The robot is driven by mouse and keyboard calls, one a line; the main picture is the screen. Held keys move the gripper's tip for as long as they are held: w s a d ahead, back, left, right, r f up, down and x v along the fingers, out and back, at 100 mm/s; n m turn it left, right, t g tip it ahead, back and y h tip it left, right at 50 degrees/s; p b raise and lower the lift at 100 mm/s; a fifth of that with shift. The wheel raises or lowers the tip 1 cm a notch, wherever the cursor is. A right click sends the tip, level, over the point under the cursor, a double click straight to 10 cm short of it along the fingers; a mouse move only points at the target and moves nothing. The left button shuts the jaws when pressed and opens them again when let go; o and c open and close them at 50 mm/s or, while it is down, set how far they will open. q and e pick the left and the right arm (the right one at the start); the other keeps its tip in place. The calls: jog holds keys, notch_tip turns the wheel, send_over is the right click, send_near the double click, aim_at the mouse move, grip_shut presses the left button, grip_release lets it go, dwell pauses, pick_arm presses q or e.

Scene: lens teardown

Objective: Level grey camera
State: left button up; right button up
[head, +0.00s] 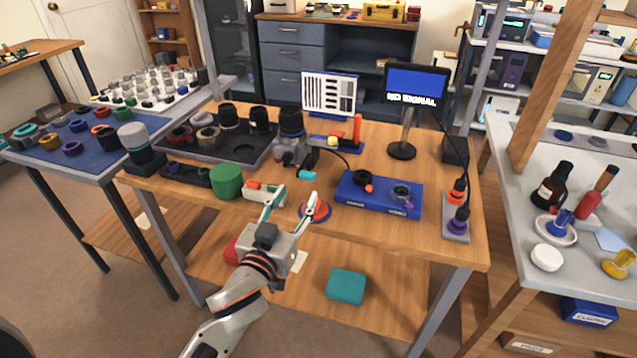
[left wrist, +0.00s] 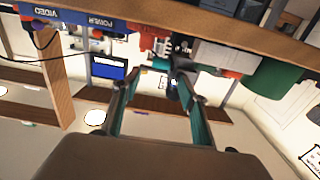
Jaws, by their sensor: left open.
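The grey camera (head: 291,151) stands on the wooden table (head: 440,240) behind my left gripper, with a black lens barrel (head: 291,122) rising from it. I cannot tell how far it is tilted. A teal-tipped part (head: 307,174) sticks out low in front of it. My left gripper (head: 292,204) is open, with nothing seen between its fingers, at the table's front edge and short of the camera. Its teal-padded fingers (left wrist: 159,115) also show spread in the left wrist view. My right gripper is not in view.
A red disc-like part (head: 315,211) is close beside a fingertip. A green cylinder (head: 227,181) and white-red block (head: 265,190) stand left. A blue box (head: 380,195) stands right, a monitor (head: 416,84) behind it. A dark tray (head: 190,155) holds lens parts.

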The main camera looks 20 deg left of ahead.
aim_at(307, 176)
pick_arm(q)
jog(key=shift+w+r, duration=0.2)
jog(key=shift+w, duration=0.1)
jog(key=shift+w+f, duration=0.1)
jog(key=shift+w, duration=3.45)
jog(key=shift+c, duration=0.4)
jog(key=shift+d, duration=0.1)
grip_shut()
